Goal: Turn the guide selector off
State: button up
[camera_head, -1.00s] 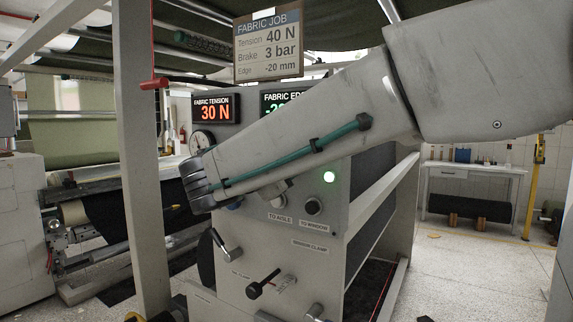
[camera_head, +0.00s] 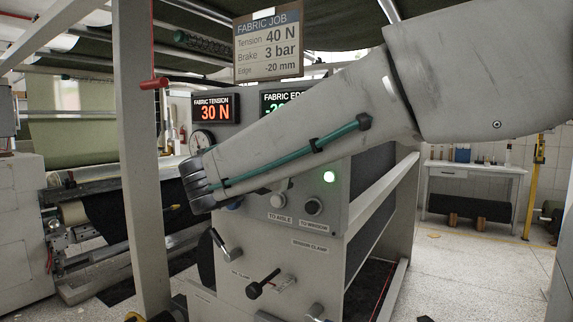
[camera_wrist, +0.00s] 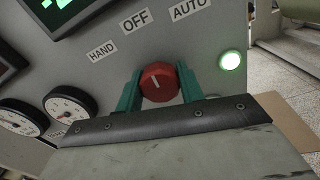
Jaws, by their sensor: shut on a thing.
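The guide selector (camera_wrist: 158,84) is a round red knob with a white pointer line, in the middle of the wrist view. The line tilts slightly up and left, toward the OFF label (camera_wrist: 136,20). The HAND label (camera_wrist: 102,50) is to its left and the AUTO label (camera_wrist: 188,9) to its right. My gripper (camera_wrist: 160,88) has its green fingers on both sides of the knob and is shut on it. In the head view, my arm hides the knob and my gripper.
A lit green lamp (camera_wrist: 231,62) is right of the knob; it also shows in the head view (camera_head: 329,177). Gauges (camera_wrist: 70,108) are at the left. A lower knob (camera_head: 314,206) and clamp levers (camera_head: 262,286) stick out below my arm. A job board (camera_head: 268,46) hangs above.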

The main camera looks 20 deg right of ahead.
jog(key=shift+n, duration=0.3)
jog(key=o, duration=1)
jog(key=shift+a, duration=0.1)
jog(key=v, duration=0.7)
jog(key=shift+s+a, duration=0.25)
